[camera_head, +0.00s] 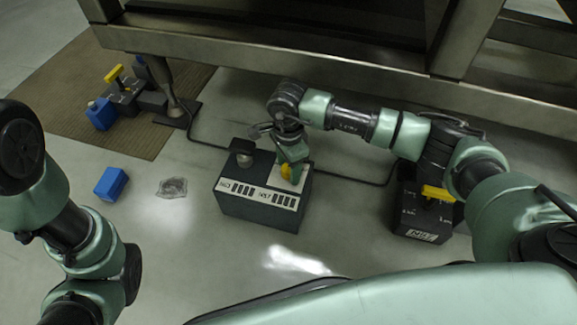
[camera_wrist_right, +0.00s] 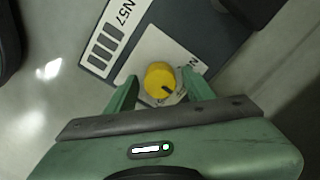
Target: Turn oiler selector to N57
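A dark selector box (camera_head: 258,206) stands on the floor in the middle of the head view. Its top face carries a yellow knob (camera_head: 287,172) on a pale plate, and its front has a label strip with N57 on it. In the right wrist view the yellow knob (camera_wrist_right: 160,77) has a dark mark on its lower right side, and N57 (camera_wrist_right: 124,12) is printed at the top left. My right gripper (camera_head: 290,158) is over the knob, pointing down. Its green fingers (camera_wrist_right: 160,84) stand on either side of the knob with gaps showing. My left gripper is out of view.
A dark post (camera_head: 242,151) stands on the box's left part. A second dark box (camera_head: 424,222) with a yellow handle stands at right. A blue block (camera_head: 111,183) lies left; another yellow-handled device (camera_head: 122,88) sits on a brown mat. A metal frame runs behind.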

